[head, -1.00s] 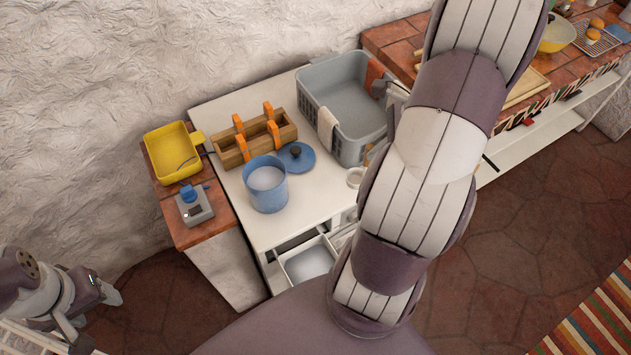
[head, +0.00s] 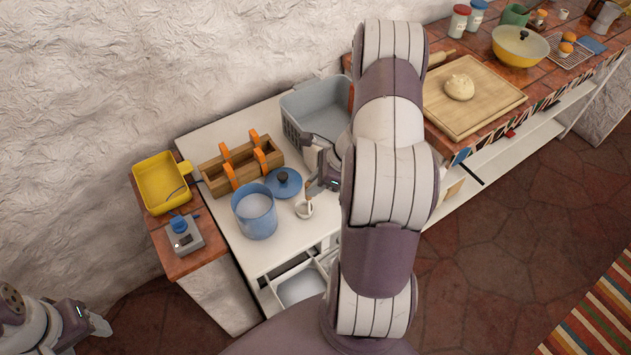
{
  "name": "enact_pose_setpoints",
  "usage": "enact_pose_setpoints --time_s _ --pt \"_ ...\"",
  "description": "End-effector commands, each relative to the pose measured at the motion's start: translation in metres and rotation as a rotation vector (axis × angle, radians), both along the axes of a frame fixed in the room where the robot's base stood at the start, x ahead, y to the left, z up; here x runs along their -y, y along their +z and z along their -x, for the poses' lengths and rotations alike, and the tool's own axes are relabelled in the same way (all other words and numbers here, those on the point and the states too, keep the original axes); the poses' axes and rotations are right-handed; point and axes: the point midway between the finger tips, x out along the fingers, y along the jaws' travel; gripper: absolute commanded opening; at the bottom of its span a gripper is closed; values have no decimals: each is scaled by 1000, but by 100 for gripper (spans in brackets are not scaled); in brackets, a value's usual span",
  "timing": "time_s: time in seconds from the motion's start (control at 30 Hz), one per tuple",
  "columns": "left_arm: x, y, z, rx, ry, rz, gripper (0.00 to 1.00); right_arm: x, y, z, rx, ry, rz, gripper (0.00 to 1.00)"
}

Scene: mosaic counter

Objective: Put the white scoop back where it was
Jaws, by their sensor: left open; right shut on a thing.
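The white scoop (head: 304,209) is a small round cup just right of the blue pot and in front of its blue lid. My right gripper (head: 312,191) is shut on the scoop, at its brownish handle; my arm partly hides the grip. Whether the scoop touches the white counter I cannot tell. The blue pot (head: 256,222) stands open with white contents inside, and its blue lid (head: 284,183) lies on the counter behind it. My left gripper (head: 98,323) is open and empty, low at the far left, away from the counter.
A wooden rack with orange clips (head: 240,168) and a grey basket (head: 298,124) stand behind the pot. A yellow dish (head: 160,181) and a grey device with a blue knob (head: 183,240) are at the left. An open drawer (head: 297,287) juts out below the counter front.

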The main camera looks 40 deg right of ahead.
Motion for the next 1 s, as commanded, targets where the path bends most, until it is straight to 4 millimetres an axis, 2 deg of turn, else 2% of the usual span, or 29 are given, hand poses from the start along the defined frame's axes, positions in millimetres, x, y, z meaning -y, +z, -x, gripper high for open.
enact_pose_setpoints --time_s 0.23,0.27,0.3,0.33,0.57,0.7,1.0 --pt "0 -5 0 0 0 0 60 0 -5 0 0 0 0 0" --pt "0 -3 0 0 0 0 60 0 -3 0 0 0 0 28" --pt "0 -3 0 0 0 0 60 0 -3 0 0 0 0 41" --pt "0 -3 0 0 0 0 60 0 -3 0 0 0 0 44" --pt "0 -3 0 0 0 0 60 0 -2 0 0 0 0 44" --pt "0 -1 0 0 0 0 60 4 8 2 3 -1 3 44" --pt "0 -9 0 0 0 0 60 32 74 28 4 -2 4 44"
